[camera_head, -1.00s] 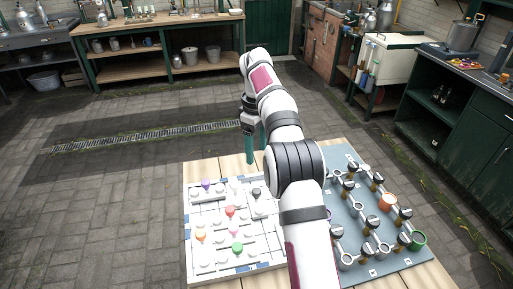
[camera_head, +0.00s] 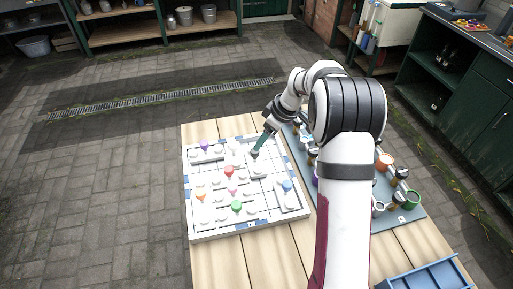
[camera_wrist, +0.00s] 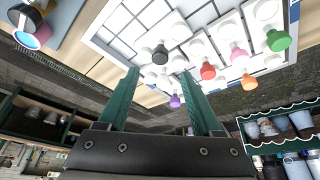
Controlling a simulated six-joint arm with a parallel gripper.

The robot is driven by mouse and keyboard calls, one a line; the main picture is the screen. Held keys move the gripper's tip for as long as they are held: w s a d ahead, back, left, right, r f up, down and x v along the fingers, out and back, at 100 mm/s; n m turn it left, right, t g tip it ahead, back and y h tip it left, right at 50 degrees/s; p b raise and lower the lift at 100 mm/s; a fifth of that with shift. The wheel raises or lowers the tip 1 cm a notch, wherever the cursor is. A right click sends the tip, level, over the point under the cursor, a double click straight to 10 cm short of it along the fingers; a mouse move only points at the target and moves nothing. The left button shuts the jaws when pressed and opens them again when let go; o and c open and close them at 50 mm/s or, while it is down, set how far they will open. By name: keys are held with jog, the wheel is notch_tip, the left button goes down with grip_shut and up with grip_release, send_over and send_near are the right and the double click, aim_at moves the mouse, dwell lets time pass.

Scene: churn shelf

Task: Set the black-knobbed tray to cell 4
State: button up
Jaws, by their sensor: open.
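The black-knobbed tray (camera_head: 260,169) is a white piece on the white board (camera_head: 222,236), near its back right. Its black knob (camera_head: 255,154) stands up from it and also shows in the wrist view (camera_wrist: 160,57). My gripper (camera_head: 259,149) has green fingers and slants down close to the black knob. In the wrist view my gripper (camera_wrist: 160,74) is open, and the knob appears in the gap just beyond the fingertips. I cannot tell whether the fingers touch it. Cell numbers on the board are not readable.
Trays with purple (camera_head: 205,145), red (camera_head: 228,171), pink (camera_head: 233,189), orange (camera_head: 200,196), green (camera_head: 237,206) and blue (camera_head: 287,185) knobs share the board. A grey-blue panel (camera_head: 402,219) with valves and cups lies right. A blue tray (camera_head: 425,284) sits front right.

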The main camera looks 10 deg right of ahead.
aim_at(255, 157)
jog(key=x, duration=0.7)
jog(key=shift+f, duration=0.1)
grip_shut()
jog(key=shift+w, duration=0.15)
dwell(1.0)
